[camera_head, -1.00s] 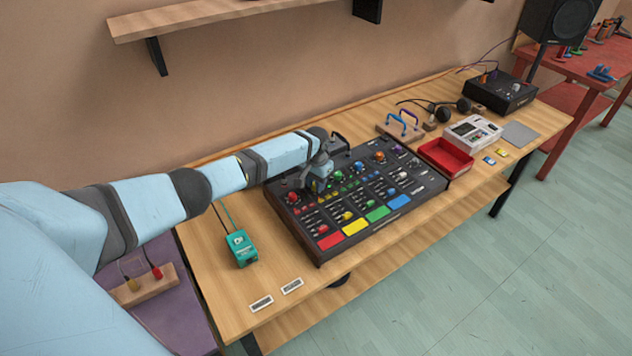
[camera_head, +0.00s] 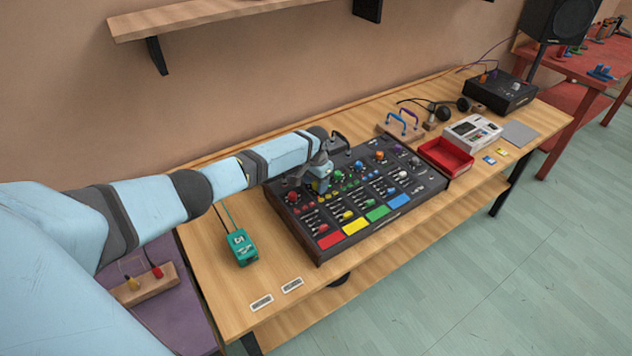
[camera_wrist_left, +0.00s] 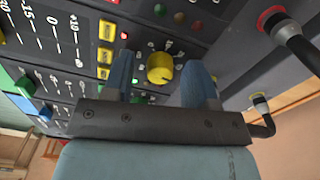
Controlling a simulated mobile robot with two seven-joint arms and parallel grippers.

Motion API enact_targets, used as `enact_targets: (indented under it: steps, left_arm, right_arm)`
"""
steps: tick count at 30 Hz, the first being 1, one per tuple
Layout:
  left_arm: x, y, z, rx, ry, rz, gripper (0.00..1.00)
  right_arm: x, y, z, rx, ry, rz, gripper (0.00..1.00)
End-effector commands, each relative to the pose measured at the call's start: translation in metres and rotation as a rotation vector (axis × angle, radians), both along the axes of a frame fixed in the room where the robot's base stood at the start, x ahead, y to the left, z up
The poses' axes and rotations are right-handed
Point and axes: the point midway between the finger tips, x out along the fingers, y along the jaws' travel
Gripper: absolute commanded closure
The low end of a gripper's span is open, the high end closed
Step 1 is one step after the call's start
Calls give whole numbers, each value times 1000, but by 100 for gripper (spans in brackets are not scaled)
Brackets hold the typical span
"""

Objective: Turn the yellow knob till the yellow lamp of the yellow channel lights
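The yellow knob (camera_wrist_left: 160,68) sits on the dark mixer panel (camera_head: 322,251), with a pale scale around it. My left gripper (camera_wrist_left: 159,80) is open, with one blue finger on each side of the knob and a gap showing on both sides. In the head view my left gripper (camera_head: 321,184) is over the mixer's upper left part and hides the knob. A dark red lamp (camera_wrist_left: 180,17) and a green lamp (camera_wrist_left: 160,10) are farther off. I cannot pick out a lit yellow lamp. My right gripper is not in view.
The mixer has a yellow pad (camera_head: 355,226) beside a red pad (camera_head: 330,241). A teal box (camera_head: 242,247) stands left of it, and a red tray (camera_head: 445,157) right of it. Plugs with cables (camera_wrist_left: 272,18) stick up near the gripper in the wrist view.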

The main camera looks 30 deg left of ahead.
Motion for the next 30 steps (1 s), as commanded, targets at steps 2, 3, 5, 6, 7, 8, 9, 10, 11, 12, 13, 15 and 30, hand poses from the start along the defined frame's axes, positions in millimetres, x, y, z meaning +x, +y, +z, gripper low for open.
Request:
enact_targets:
  steps: [2,3,5,6,7,8,9,10,11,12,13,15,30]
  left_arm:
    - [0,0,0,0,-1,0,48]
    - [0,0,0,0,-1,0,48]
    - [0,0,1,0,-1,0,48]
    - [1,0,1,0,-1,0,48]
    - [1,0,2,0,-2,0,48]
    - [1,0,3,0,-2,0,48]
    - [1,0,6,0,-2,0,48]
    - [1,0,9,0,-2,0,48]
    - [1,0,12,-1,-3,0,48]
    - [1,1,18,0,-3,1,48]
    - [1,1,24,0,-4,1,48]
    - [1,1,38,0,-5,-1,48]
    - [0,0,131,1,-2,0,48]
  right_arm:
    - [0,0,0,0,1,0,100]
    - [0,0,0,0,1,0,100]
    - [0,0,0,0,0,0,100]
    - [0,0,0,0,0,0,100]
    - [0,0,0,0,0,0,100]
    - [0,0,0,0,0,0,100]
    - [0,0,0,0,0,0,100]
    - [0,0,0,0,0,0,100]
    - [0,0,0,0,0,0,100]
    - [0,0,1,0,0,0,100]
    - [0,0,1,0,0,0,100]
    - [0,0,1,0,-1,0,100]
    - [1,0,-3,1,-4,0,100]
